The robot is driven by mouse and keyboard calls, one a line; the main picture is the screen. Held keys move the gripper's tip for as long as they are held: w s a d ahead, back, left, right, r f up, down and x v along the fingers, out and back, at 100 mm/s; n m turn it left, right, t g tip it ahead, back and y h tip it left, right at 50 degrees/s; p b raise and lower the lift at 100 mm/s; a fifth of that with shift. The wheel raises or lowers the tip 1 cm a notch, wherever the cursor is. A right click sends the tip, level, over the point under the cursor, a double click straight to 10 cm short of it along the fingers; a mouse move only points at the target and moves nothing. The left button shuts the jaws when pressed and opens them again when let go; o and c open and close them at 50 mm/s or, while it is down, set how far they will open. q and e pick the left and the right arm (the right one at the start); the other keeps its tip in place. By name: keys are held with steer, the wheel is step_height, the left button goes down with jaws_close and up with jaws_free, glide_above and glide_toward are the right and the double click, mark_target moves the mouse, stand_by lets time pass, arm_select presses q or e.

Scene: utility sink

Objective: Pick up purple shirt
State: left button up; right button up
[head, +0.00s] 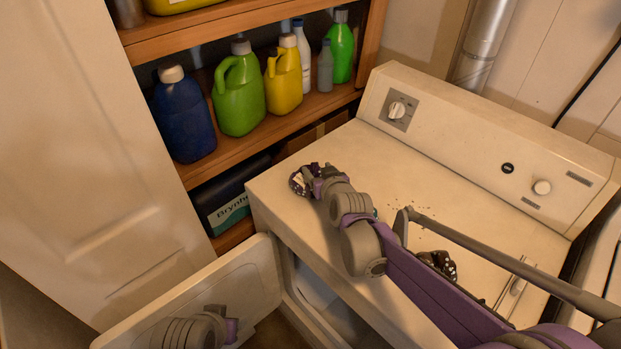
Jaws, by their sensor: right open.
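My right gripper (302,180) is at the far left end of the white washer top (400,175), close over its surface, and open. It is small, with dark, light-flecked parts at its tip. I cannot tell whether any cloth lies at its fingers. A dark, light-patterned bundle (438,263) lies on the washer top behind my right arm, which hides part of it. I cannot tell whether it is the purple shirt, and no plainly purple shirt shows. A grey ribbed part of my left arm is at the bottom left, with no fingers visible.
An open white door (225,285) stands at the machine's front. A wooden shelf (285,118) behind holds blue, green and yellow bottles, with a labelled dark box (230,205) below. The control panel (450,125) rises along the back. The washer top between gripper and panel is mostly clear.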

jaws_close()
stand_by(0.3)
steer(key=shift+r, duration=0.1)
